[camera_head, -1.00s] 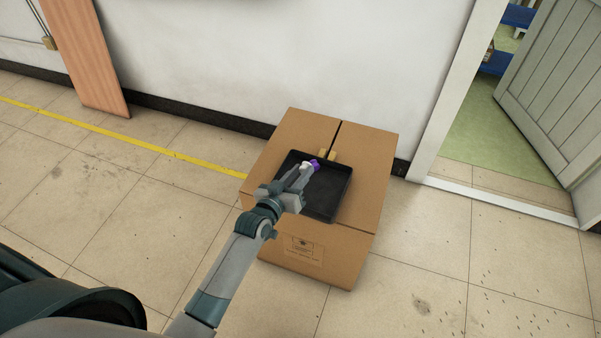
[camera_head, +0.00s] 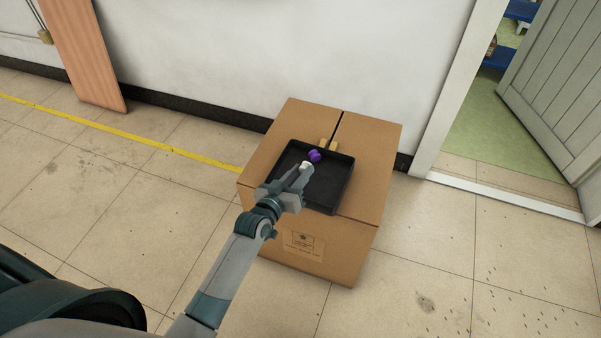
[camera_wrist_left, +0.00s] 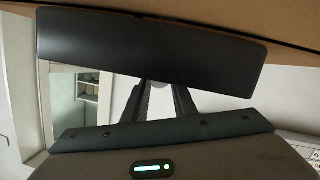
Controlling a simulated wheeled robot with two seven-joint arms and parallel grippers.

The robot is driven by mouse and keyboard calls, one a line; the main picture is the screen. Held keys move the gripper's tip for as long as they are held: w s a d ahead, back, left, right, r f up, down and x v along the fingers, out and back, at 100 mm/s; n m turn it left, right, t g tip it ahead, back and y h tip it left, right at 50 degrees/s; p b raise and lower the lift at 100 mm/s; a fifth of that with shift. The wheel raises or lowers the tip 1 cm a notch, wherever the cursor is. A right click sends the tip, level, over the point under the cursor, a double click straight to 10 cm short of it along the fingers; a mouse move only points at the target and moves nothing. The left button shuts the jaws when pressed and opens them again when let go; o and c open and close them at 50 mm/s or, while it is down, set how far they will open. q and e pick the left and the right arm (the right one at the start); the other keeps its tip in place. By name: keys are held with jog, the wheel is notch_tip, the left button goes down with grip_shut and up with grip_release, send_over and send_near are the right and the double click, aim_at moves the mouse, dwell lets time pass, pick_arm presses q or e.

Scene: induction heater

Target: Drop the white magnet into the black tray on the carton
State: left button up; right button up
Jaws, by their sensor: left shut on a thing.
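The white magnet (camera_head: 306,165) is between the fingertips of my left gripper (camera_head: 303,173), which is shut on it. A small part of the magnet also shows in the left wrist view (camera_wrist_left: 160,86), between the fingers. The black tray (camera_head: 336,195) lies on top of the carton (camera_head: 370,170). In the head view the fingertips and magnet appear over the tray's inside; their height above its floor is hard to tell. In the left wrist view the dark tray (camera_wrist_left: 150,52) spans the area beyond the fingers. My right gripper is not in view.
A purple piece (camera_head: 314,156) is in the tray near its back, just beyond the magnet. A white wall (camera_head: 270,60) stands behind the carton. An open door (camera_head: 560,80) is at the right. The floor around is clear.

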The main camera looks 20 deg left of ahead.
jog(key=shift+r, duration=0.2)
pick_arm(q)
jog(key=o, duration=1.1)
jog(key=shift+s, duration=0.1)
jog(key=v, duration=1.7)
jog(key=shift+s, duration=0.1)
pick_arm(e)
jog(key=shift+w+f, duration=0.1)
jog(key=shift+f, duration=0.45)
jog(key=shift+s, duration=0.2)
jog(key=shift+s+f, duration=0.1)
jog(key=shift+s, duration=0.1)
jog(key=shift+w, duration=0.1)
